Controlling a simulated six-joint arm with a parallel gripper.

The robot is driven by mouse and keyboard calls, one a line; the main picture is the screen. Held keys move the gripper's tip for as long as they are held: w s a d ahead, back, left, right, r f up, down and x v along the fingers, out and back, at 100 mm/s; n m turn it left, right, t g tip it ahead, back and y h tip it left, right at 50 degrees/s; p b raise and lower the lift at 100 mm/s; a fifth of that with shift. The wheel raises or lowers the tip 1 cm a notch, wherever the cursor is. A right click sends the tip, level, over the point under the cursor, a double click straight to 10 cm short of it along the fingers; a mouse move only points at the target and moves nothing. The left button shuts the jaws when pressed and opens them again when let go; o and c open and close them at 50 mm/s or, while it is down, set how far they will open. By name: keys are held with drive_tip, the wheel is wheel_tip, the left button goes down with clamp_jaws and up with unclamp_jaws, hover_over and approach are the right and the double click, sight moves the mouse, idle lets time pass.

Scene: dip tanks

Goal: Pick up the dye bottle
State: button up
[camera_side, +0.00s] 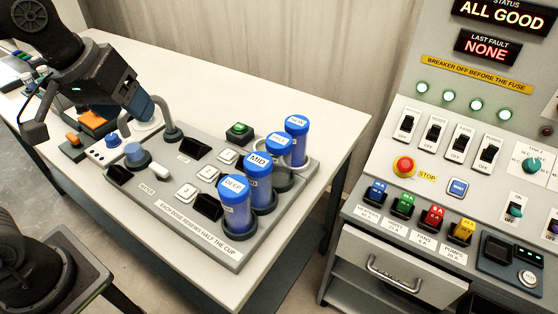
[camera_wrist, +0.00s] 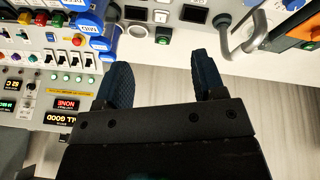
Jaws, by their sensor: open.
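I cannot pick out a thing clearly marked as the dye bottle. Several blue-lidded cylinders stand in a row on the grey dip station, among them one marked MID (camera_side: 257,165) and one that appears to read DEEP (camera_side: 234,188). The MID lid also shows in the wrist view (camera_wrist: 90,24). A small blue cup (camera_side: 136,152) sits near the station's left end. My gripper (camera_side: 142,106) is above the station's back left, beside the curved grey spout. In the wrist view my gripper (camera_wrist: 162,80) has its two dark blue fingers wide apart with nothing between them.
The curved spout (camera_side: 172,122) stands close to my gripper and is an obstacle. Orange items (camera_side: 93,121) lie to its left. A control panel with a red stop button (camera_side: 404,165) and a drawer (camera_side: 385,265) stands at the right. The white table (camera_side: 240,95) is clear behind the station.

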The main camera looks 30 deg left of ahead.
drive_tip(key=w+d+r+n+g, duration=0.2)
drive_tip(key=w+d+n, duration=0.45)
drive_tip(key=w, duration=0.45)
drive_tip(key=n+g, duration=0.3)
drive_tip(key=n, duration=0.5)
approach(281, 140)
drive_tip(key=shift+s+d, duration=0.1)
drive_tip(key=shift+d, duration=0.05)
wheel_tip(281, 140, down, 8)
drive_tip(key=shift+r, duration=0.1)
drive_tip(key=shift+a+f, duration=0.1)
drive_tip(key=shift+f, duration=1.3)
drive_tip(key=shift+a+f, duration=0.15)
drive_tip(key=shift+f, duration=1.25)
drive_tip(key=c, duration=0.5)
